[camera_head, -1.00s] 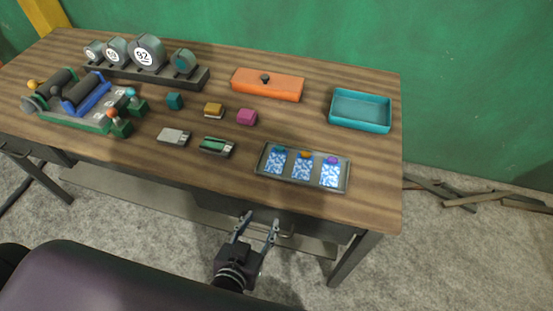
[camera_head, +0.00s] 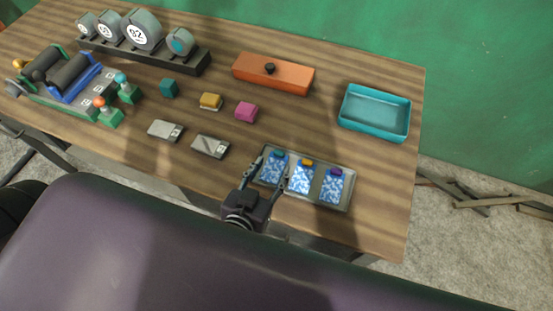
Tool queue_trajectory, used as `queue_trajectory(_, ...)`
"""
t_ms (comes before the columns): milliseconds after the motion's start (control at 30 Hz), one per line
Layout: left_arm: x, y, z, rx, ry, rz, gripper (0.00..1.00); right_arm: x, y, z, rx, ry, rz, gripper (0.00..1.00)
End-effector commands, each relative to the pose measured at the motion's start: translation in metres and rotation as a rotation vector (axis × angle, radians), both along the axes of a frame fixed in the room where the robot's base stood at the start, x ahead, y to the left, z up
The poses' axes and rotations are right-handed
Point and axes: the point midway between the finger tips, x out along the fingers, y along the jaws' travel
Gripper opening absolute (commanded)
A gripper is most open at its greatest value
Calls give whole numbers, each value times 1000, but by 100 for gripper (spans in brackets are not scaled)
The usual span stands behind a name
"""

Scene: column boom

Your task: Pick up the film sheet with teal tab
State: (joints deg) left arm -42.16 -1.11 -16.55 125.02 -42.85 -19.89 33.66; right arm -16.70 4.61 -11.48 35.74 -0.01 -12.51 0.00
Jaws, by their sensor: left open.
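The film sheet with teal tab (camera_head: 273,170) is the leftmost of three blue-and-white sheets in a shallow grey tray (camera_head: 325,203) at the table's front edge. Its teal tab (camera_head: 280,154) is at the far end. My left gripper (camera_head: 273,167) is open, with its two fingers reaching over the tray's left part, one on each side of this sheet in the picture. I cannot tell whether the fingers touch it. The sheets with orange tab (camera_head: 301,178) and purple tab (camera_head: 333,187) lie to its right. My right gripper is not in view.
Two grey flat devices (camera_head: 210,146), small coloured blocks (camera_head: 246,112), a roller rig (camera_head: 65,85) and a rack of reels (camera_head: 145,52) are to the left.

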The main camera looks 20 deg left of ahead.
Motion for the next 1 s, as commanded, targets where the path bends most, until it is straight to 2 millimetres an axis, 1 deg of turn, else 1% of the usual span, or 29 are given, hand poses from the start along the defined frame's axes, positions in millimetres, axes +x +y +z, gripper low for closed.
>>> queue_trajectory(33, 6, 0, 0, 2, -1, -1, 42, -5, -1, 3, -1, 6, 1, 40)
queue_trajectory(200, 19, 0, -4, 1, -2, 0, 42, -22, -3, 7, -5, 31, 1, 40)
queue_trajectory(267, 25, 0, -5, 3, -2, -1, 42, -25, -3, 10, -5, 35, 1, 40)
queue_trajectory(367, 38, 1, -8, 3, -2, -1, 42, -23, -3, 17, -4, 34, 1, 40)
queue_trajectory(533, 57, 0, -17, 1, -1, -1, 42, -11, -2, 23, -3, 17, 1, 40)
queue_trajectory(667, 63, 0, -21, -1, 0, -1, 42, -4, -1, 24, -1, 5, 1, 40)
queue_trajectory(867, 63, 0, -22, 0, 0, -1, 42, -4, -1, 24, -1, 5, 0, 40)
queue_trajectory(900, 63, 0, -22, 0, 0, -1, 40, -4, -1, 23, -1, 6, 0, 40)
queue_trajectory(1000, 63, 0, -22, 0, 0, -1, 29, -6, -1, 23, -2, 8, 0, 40)
